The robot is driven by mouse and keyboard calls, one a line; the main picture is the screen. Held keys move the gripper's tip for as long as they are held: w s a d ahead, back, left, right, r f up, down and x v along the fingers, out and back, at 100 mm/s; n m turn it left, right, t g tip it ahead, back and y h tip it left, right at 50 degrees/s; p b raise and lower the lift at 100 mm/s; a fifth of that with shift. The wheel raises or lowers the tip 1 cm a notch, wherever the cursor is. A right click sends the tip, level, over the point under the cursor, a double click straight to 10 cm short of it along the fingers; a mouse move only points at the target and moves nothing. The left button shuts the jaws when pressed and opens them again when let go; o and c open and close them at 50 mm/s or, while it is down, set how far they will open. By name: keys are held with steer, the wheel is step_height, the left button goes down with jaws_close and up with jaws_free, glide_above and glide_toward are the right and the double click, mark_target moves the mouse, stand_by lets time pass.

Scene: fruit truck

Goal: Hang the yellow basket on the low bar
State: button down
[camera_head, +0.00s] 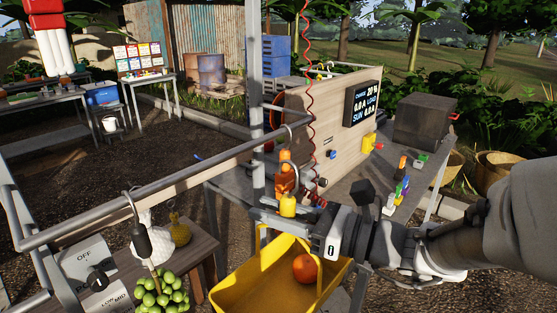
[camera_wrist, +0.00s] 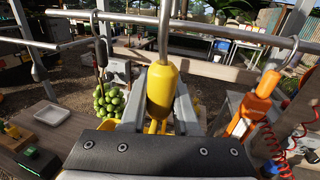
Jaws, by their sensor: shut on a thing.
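The yellow basket (camera_head: 235,289) hangs from my gripper (camera_head: 289,214) at the lower middle of the head view, with an orange fruit (camera_head: 305,268) inside. My gripper is shut on the basket's yellow grip, which shows between the fingers in the wrist view (camera_wrist: 162,90). A metal hook rises from this grip. In the wrist view its shank crosses in front of a grey horizontal bar (camera_wrist: 215,28), and its top is out of frame. The bar also runs across the left of the head view (camera_head: 200,161). In the head view the hook looks apart from the bar.
An orange tool (camera_wrist: 264,88) hangs from a hook on the bar at right, close to my gripper. Green fruit (camera_head: 161,292) hangs at left. A grey post (camera_head: 255,90) stands behind. A wooden panel (camera_head: 330,115) and red coiled cord (camera_head: 309,80) are beyond.

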steer(key=w+a+p, duration=0.1)
steer(key=p, duration=0.1)
steer(key=w+a+p, duration=0.1)
steer(key=p, duration=0.1)
steer(key=shift+r, duration=0.25)
steer(key=p, duration=0.2)
steer(key=a+p, duration=0.1)
steer(key=p, duration=0.1)
steer(key=shift+w+a, duration=0.15)
steer(key=shift+w, duration=0.2)
steer(key=w+a+f+b, duration=0.2)
steer(key=w+a+f, duration=0.1)
steer(key=w+a, duration=0.3)
steer(key=shift+x, duration=0.95)
steer(key=shift+a, duration=0.1)
stand_by(0.4)
